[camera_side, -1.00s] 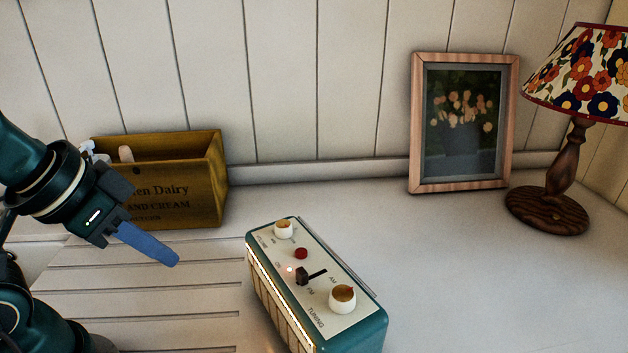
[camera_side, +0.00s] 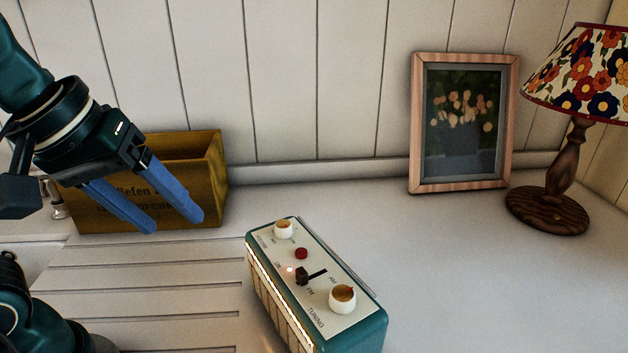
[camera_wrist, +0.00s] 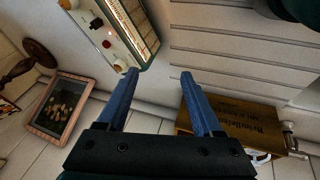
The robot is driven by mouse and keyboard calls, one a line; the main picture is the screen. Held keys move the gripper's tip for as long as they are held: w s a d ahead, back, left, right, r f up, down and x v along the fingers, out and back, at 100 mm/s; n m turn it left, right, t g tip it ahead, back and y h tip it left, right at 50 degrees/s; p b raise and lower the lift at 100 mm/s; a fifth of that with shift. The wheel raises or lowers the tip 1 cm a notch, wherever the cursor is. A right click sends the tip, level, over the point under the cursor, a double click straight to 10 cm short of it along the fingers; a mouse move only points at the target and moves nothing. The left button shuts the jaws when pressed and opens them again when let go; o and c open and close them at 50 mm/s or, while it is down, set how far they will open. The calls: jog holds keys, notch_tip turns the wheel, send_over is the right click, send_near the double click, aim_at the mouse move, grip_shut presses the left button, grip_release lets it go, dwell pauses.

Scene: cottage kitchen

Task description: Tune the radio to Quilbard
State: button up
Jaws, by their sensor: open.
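The teal radio (camera_side: 262,290) stands on the counter with its white control panel facing up. Its tuning knob (camera_side: 342,298) is white with a tan top and a small red mark, at the near end beside the word TUNING. A dark slider (camera_side: 302,276) sits by the AM and FM marks, with a lit red-white lamp near it. A red button (camera_side: 301,253) and a second white knob (camera_side: 283,229) are at the far end. My gripper (camera_side: 175,222) is open and empty, left of the radio and above the counter. The radio also shows at the top of the wrist view (camera_wrist: 147,35).
A wooden dairy crate (camera_side: 213,180) stands behind my gripper against the wall. A framed picture (camera_side: 417,125) and a lamp with a floral shade (camera_side: 580,80) stand at the back right. The counter (camera_side: 470,270) right of the radio is clear.

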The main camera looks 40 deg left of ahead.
jog(key=w+d+r+n+g, duration=0.1)
jog(key=w+d+r+n, duration=0.2)
jog(key=w+r+n, duration=0.15)
jog(key=n+g, duration=0.3)
jog(key=n, duration=0.1)
send_over(342, 294)
notch_tip(342, 294, down, 6)
jog(key=shift+a+f, duration=0.15)
jog(key=shift+f, duration=0.05)
jog(key=shift+s+d+f+g, duration=0.2)
jog(key=shift+f+g, duration=0.1)
jog(key=shift+f, duration=0.05)
jog(key=shift+w+f, duration=0.2)
jog(key=shift+f, duration=2.15)
grip_shut()
